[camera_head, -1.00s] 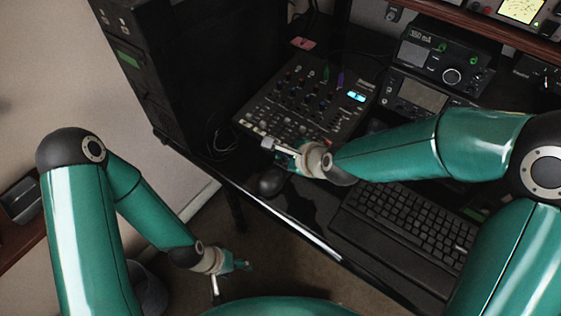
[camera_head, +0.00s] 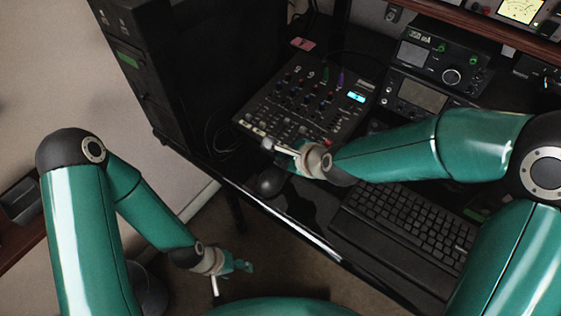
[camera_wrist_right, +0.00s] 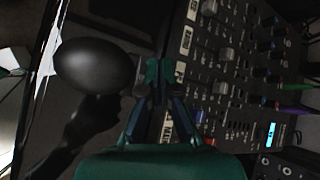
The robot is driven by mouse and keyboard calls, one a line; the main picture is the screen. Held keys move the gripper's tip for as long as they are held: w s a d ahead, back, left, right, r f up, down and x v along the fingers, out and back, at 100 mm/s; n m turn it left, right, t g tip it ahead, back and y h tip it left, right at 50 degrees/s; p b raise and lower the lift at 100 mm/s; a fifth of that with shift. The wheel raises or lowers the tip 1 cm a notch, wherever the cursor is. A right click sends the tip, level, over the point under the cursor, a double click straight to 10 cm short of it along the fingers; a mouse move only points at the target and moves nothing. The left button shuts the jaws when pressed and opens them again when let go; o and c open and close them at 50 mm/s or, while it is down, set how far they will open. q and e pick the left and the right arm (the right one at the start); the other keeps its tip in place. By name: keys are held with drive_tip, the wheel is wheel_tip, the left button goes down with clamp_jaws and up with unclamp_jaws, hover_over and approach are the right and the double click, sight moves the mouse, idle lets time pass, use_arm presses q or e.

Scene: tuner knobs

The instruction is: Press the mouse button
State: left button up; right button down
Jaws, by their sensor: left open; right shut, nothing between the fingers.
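The black mouse (camera_head: 270,183) lies on the dark desk near its front edge, in front of the mixer. In the right wrist view the mouse (camera_wrist_right: 98,66) is a dark rounded shape left of the fingers. My right gripper (camera_head: 272,147) is shut and empty, above the gap between the mouse and the mixer's front edge. In the right wrist view its fingertips (camera_wrist_right: 155,72) are just right of the mouse and look apart from it. My left gripper (camera_head: 232,279) is open and empty, low in front of the desk, far from the mouse.
The mixer (camera_head: 300,105) with many knobs stands behind the mouse. A keyboard (camera_head: 410,222) lies to the right. A black computer tower (camera_head: 190,70) stands at the left, and radio units (camera_head: 440,60) at the back right. Desk room beside the mouse is narrow.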

sight(285, 165)
drive_tip(key=shift+s+f+b, duration=0.1)
drive_tip(key=shift+f+b, duration=0.25)
drive_tip(key=shift+b, duration=0.2)
drive_tip(key=shift+f+b, duration=0.3)
drive_tip(key=shift+b, duration=0.1)
idle(0.5)
drive_tip(key=shift+r, duration=0.1)
drive_tip(key=shift+r+p, duration=0.55)
drive_tip(key=shift+r, duration=0.1)
wheel_tip(285, 165, up, 5)
drive_tip(key=p, duration=0.4)
idle(0.3)
idle(0.6)
